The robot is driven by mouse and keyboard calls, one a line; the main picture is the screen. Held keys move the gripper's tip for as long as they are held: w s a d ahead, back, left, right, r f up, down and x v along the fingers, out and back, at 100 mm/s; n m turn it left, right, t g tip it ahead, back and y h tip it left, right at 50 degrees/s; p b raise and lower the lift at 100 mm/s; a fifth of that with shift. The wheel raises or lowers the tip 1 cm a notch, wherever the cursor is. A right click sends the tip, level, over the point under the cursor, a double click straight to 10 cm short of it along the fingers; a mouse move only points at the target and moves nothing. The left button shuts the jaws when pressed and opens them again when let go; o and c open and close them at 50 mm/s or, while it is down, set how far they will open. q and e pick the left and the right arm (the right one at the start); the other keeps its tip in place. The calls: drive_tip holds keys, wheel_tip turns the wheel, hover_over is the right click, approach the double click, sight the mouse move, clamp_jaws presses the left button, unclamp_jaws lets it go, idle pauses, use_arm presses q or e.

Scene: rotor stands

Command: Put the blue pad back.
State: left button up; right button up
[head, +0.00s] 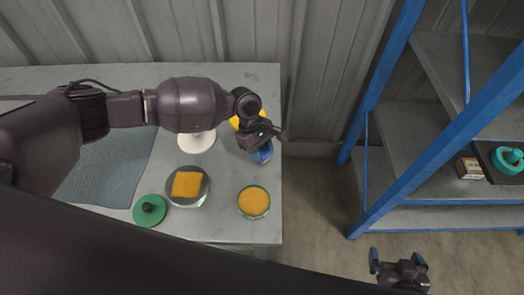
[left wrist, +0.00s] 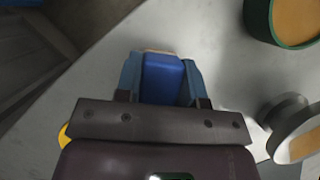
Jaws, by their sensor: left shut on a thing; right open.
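The blue pad (left wrist: 162,78) is between the two fingers of my left gripper (left wrist: 161,70) in the left wrist view, with a thin tan edge at its far end. In the head view the blue pad (head: 262,154) shows just below my left gripper (head: 258,147), over the right part of the grey table. Its height above the table is hard to tell. My right gripper (head: 398,257) is open and empty over the floor, right of the table.
On the table (head: 225,222) are a silver dish (head: 203,198) with an orange pad (head: 187,184), a green-rimmed round dish (head: 254,201), a green lid (head: 150,210), a white round piece (head: 197,142) and a dark mat (head: 100,175). A blue-framed shelf (head: 385,185) stands right.

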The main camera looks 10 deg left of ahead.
drive_tip(key=shift+w+r, duration=0.1)
drive_tip(key=shift+s, duration=0.2)
use_arm(q)
drive_tip(key=o, duration=0.8)
drive_tip(key=shift+f, duration=0.1)
drive_tip(key=shift+p+v, duration=1)
drive_tip(key=shift+v, duration=5.15)
use_arm(e)
drive_tip(key=shift+w+r, duration=0.25)
drive_tip(key=shift+r, duration=0.7)
use_arm(q)
drive_tip(key=shift+s+d, duration=0.1)
drive_tip(key=shift+d, duration=0.05)
use_arm(e)
drive_tip(key=shift+s, duration=0.1)
